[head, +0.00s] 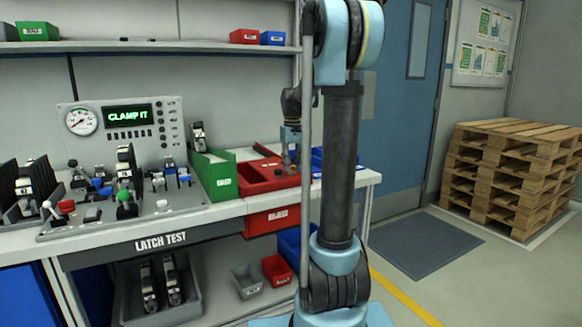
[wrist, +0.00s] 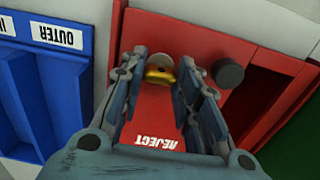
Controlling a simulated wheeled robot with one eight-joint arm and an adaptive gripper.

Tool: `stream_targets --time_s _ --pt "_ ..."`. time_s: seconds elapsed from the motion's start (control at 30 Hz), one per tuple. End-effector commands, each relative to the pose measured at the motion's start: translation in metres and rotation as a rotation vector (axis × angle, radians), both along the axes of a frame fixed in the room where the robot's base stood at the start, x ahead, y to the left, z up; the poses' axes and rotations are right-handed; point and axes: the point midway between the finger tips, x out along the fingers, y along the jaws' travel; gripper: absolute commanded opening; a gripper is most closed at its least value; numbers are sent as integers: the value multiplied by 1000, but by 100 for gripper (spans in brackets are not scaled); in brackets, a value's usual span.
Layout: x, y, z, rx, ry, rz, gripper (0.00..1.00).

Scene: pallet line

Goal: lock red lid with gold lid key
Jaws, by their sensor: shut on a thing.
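The red lid (wrist: 195,108) marked REJECT fills the middle of the wrist view; the lettering is upside down. It also shows in the head view on the red bin (head: 272,184). My gripper (wrist: 160,70) is over the lid, its fingers on both sides of the gold lid key (wrist: 160,76), and is shut on it. In the head view my gripper (head: 291,150) points down at the lid. A grey round part shows just behind the key. Whether the key is seated in a lock is hidden by the fingers.
A dark round knob (wrist: 228,72) stands on the lid to the right of the fingers. A blue bin (wrist: 38,95) labelled OUTER is to the left. In the head view a green bin (head: 221,180) is left of the red one, and a panel (head: 125,125) reads CLAMP IT.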

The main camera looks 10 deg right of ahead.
Motion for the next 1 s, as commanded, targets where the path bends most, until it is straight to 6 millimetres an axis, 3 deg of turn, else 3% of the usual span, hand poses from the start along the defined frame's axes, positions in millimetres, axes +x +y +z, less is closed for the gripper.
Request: stream_targets --time_s 0.33,0.37,0.43,0.8,1.0 --pt "1 -1 0 -2 -1 2 6" --pt "1 -1 0 -1 0 2 34" --pt "0 0 0 -1 0 1 50" --pt "0 0 1 0 0 2 50" --pt "0 0 19 0 0 2 50"
